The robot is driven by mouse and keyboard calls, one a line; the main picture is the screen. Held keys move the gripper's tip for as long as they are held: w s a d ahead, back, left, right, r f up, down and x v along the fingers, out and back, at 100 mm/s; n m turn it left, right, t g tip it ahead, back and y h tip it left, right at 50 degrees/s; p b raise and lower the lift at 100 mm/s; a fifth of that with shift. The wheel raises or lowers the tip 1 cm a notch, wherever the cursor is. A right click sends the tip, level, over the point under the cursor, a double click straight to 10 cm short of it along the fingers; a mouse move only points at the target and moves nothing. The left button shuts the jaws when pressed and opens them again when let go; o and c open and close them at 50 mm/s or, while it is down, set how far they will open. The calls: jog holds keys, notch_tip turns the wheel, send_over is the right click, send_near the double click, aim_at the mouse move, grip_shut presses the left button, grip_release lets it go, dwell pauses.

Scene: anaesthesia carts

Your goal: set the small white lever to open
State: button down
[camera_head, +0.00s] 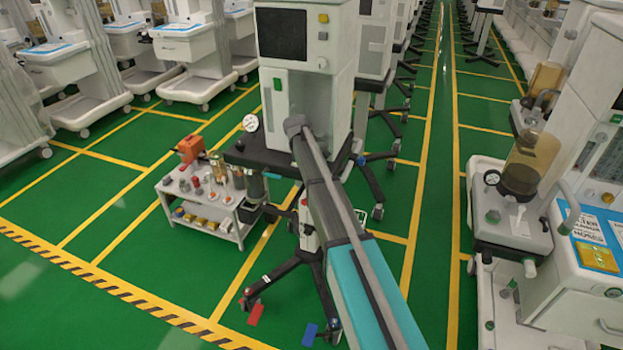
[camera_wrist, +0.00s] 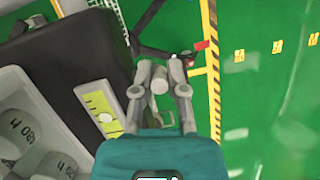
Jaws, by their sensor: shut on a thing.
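A yellow-green plate (camera_wrist: 103,112) with small markings is on the dark housing (camera_wrist: 75,70), just left of the fingers. In the head view my arm crosses in front of the white anaesthesia cart (camera_head: 335,60), and my gripper and the lever are hidden.
White canisters (camera_wrist: 45,155) with numbers sit left of the plate. A dark cart leg with a red foot (camera_wrist: 202,45) lies below. In the head view a small white trolley (camera_head: 205,215) with several parts stands left of the cart. Green floor (camera_head: 110,250) is free further left.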

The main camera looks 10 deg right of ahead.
dwell(0.4)
jog(key=c, duration=0.9)
grip_release()
jog(key=shift+a, duration=0.1)
jog(key=shift+c, duration=0.2)
jog(key=shift+s, duration=0.1)
jog(key=s+d+r+t+y+p, duration=0.35)
jog(key=d+r+y+p, duration=0.4)
jog(key=r+p, duration=0.4)
jog(key=s+a+f+m+h+b, duration=0.1)
jog(key=s+a+f+m+b, duration=0.1)
jog(key=s, duration=0.6)
jog(key=s+a+f+m+h+b, duration=0.1)
jog(key=s+a+f+m+h, duration=0.1)
jog(key=s+m, duration=0.3)
jog(key=s+a+f+m+h+b, duration=0.1)
jog(key=s+a+f+m+b, duration=0.1)
jog(key=s, duration=1.1)
jog(key=shift+a+f+m+g+b, duration=0.35)
jog(key=shift+a+m+g, duration=0.1)
jog(key=shift+m, duration=0.25)
